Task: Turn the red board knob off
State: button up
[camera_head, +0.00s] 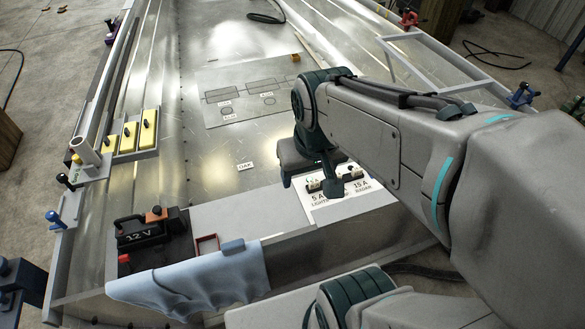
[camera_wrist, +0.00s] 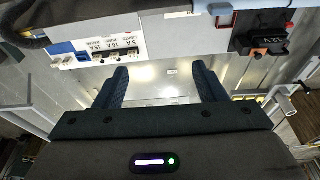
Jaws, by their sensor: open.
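A small red knob (camera_head: 124,258) sits on the near left corner of the dark board (camera_head: 150,252) that carries the black 12 V battery (camera_head: 142,231). In the wrist view the red knob (camera_wrist: 290,25) is at the upper right, beside the battery (camera_wrist: 262,43). Its setting is too small to tell. My gripper (camera_head: 311,184) is open, with its fingers above the white labelled panel, well to the right of the red knob. In the wrist view the gripper (camera_wrist: 159,69) has nothing between its fingers.
The white switch panel (camera_head: 318,204) lies under my gripper, partly hidden. A blue cloth (camera_head: 200,281) hangs over the front edge. A red-edged recess (camera_head: 206,244) is right of the battery. Yellow blocks (camera_head: 130,136) stand at left. The hull floor (camera_head: 215,165) is mostly clear.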

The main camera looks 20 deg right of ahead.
jog(key=w+d+f+n+g+h+b, duration=0.1)
jog(key=w+d+f+g+b, duration=0.3)
jog(key=w+f, duration=0.65)
jog(key=w+d+f+g+b, duration=0.1)
jog(key=w+d+f+b, duration=0.45)
jog(key=w+f, duration=0.5)
jog(key=w+d+f+n+g+b, duration=0.15)
jog(key=d+f+b, duration=0.25)
jog(key=f, duration=1.1)
jog(key=shift+m+g, duration=0.25)
jog(key=b+x, duration=0.1)
jog(key=x, duration=1.1)
jog(key=shift+f, duration=0.35)
jog(key=c, duration=1)
